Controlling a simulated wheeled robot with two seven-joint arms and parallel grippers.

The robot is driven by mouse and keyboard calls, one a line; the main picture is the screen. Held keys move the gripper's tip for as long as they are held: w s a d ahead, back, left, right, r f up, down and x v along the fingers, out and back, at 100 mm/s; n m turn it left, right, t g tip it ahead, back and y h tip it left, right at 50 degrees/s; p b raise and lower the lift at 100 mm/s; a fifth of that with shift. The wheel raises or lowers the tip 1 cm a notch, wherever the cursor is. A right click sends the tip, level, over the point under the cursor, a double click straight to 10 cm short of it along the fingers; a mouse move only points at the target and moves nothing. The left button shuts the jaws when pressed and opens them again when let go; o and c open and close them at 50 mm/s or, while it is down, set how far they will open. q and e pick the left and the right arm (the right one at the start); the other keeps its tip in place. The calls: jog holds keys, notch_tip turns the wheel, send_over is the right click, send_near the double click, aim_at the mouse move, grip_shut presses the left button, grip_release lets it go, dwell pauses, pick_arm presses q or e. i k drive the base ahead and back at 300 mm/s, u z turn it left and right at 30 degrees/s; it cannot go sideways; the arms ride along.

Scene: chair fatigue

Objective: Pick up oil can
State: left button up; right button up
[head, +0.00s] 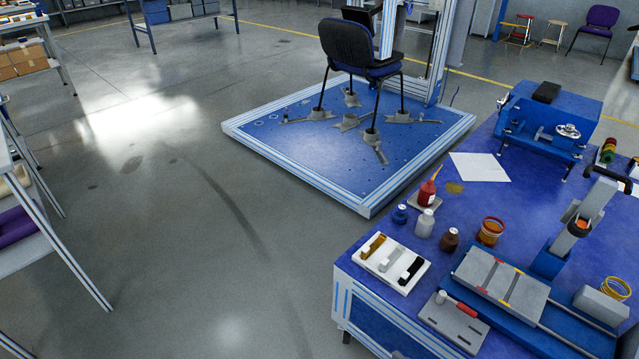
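A small red can with a thin pointed orange spout, which looks like the oil can (427,192), stands upright on a small light pad near the left edge of the blue workbench (372,268). A blue bottle (400,214), a white bottle (425,224) and a dark brown bottle (449,239) stand in front of it. Neither of my grippers shows in the head view.
A white tray with brushes (391,263) lies at the bench's near left corner. An orange-rimmed jar (490,232), grey fixture plate (500,280) and blue machine (545,120) are also on the bench. A chair (360,48) stands on a blue platform (330,150) behind.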

aim_at(427, 190)
jog(key=u, duration=0.6)
jog(key=i, duration=3.4)
jog(key=z, duration=4.4)
jog(key=i, duration=0.55)
jog(key=z, duration=0.05)
